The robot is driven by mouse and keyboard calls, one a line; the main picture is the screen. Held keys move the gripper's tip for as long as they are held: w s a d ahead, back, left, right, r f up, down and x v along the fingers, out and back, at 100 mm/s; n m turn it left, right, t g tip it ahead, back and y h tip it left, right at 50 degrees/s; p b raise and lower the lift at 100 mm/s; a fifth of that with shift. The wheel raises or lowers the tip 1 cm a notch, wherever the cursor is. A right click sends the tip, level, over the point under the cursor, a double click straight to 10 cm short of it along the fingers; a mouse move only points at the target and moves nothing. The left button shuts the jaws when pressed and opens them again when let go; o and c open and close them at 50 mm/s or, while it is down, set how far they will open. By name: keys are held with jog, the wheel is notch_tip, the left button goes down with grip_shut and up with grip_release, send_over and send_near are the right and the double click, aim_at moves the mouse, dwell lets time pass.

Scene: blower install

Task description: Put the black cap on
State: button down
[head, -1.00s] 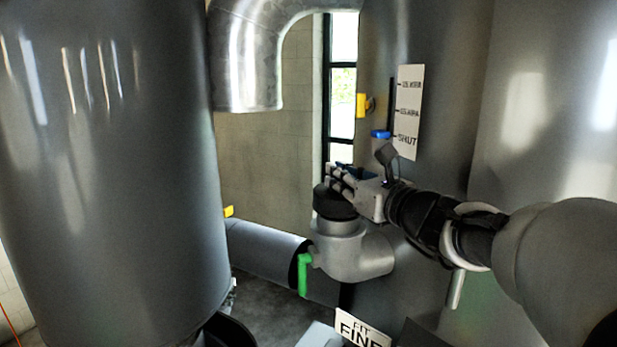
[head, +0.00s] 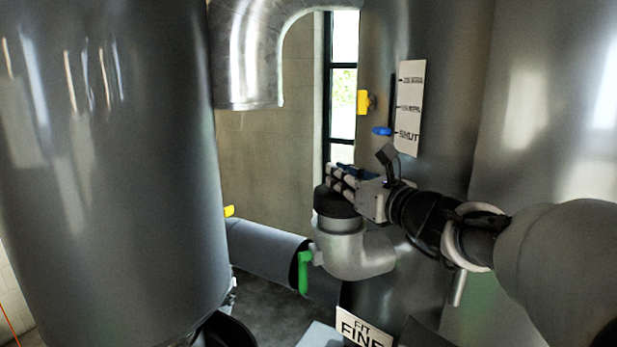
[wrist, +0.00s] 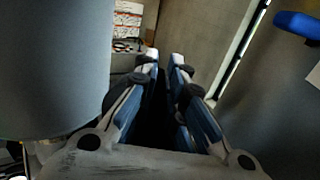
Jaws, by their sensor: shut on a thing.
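The black cap (head: 335,205) is at the top of the upright mouth of the grey pipe elbow (head: 352,252). It looks level and at the rim, but I cannot tell whether it is fully seated. My gripper (head: 342,177) is shut on the cap from above and the right, its fingers over the cap's upper part. In the wrist view, the blue-padded fingers of my gripper (wrist: 164,60) are close together with a dark gap between them. The cap cannot be made out clearly there.
A green handle (head: 304,272) hangs left of the elbow. A large grey tank (head: 110,150) stands at the left. A blue knob (head: 382,131) and a sign marked SHUT (head: 409,105) are on the column behind. A FIT FINE sign (head: 362,330) is below.

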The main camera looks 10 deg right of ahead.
jog(key=shift+f+b, duration=1.65)
jog(key=c, duration=1.6)
grip_release()
jog(key=v, duration=0.7)
jog(key=shift+s+d, duration=0.1)
jog(key=shift+s, duration=0.15)
